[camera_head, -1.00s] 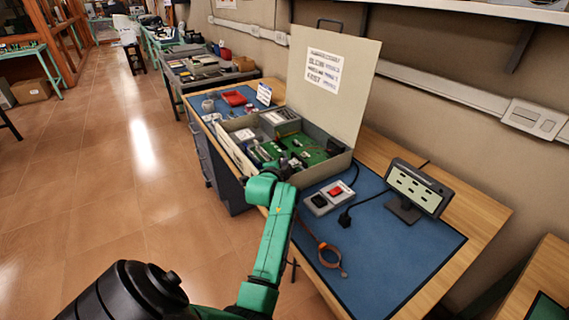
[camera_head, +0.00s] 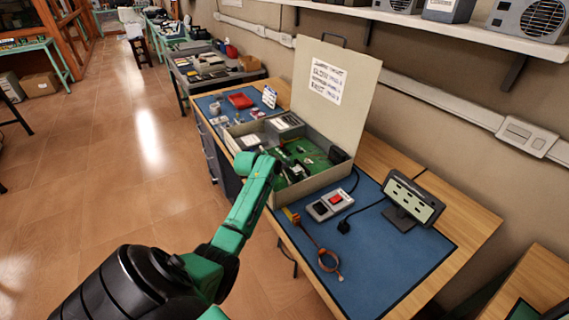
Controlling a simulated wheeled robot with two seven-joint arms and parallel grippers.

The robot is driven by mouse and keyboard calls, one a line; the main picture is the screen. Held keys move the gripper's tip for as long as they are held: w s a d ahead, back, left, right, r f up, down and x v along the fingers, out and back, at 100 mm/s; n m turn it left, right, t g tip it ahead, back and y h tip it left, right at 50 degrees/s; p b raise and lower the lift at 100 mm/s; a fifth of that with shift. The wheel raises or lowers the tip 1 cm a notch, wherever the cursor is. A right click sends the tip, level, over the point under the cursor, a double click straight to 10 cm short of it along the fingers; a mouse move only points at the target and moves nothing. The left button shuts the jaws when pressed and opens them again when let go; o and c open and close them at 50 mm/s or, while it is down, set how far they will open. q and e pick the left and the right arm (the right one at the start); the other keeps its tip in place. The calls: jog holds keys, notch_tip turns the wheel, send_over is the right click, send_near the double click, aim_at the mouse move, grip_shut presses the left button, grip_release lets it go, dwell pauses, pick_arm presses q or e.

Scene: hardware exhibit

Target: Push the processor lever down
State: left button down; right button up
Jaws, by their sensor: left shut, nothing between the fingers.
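The open beige case (camera_head: 312,183) stands on the workbench with a green circuit board (camera_head: 318,157) inside. The processor lever is too small to make out, and my arm and gripper cover part of the board. My left gripper (camera_head: 298,172) is over the left part of the board, its dark fingers small in the view. It is shut and holds nothing. I cannot tell whether it touches anything on the board. My right gripper is not in view.
The raised lid (camera_head: 335,100) stands behind the case. A switch box (camera_head: 328,205), an orange wrist strap (camera_head: 328,260) and a small display (camera_head: 413,200) are on the blue mat (camera_head: 385,260) at the right. A red tray (camera_head: 240,100) lies left of the case.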

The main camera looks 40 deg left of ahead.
pick_arm(q)
jog(key=shift+w+a+f+n+g+h+b, duration=0.25)
jog(key=shift+a+f+n+g+h+b, duration=0.25)
jog(key=shift+a+h+b, duration=0.45)
jog(key=shift+d, duration=0.1)
jog(key=shift+s+d+r+p, duration=0.1)
jog(key=shift+d+p, duration=0.35)
jog(key=shift+p, duration=0.3)
jog(key=shift+s+d+p, duration=0.1)
jog(key=shift+d+p, duration=0.2)
jog(key=shift+d, duration=0.05)
jog(key=shift+f, duration=0.25)
jog(key=shift+r, duration=0.1)
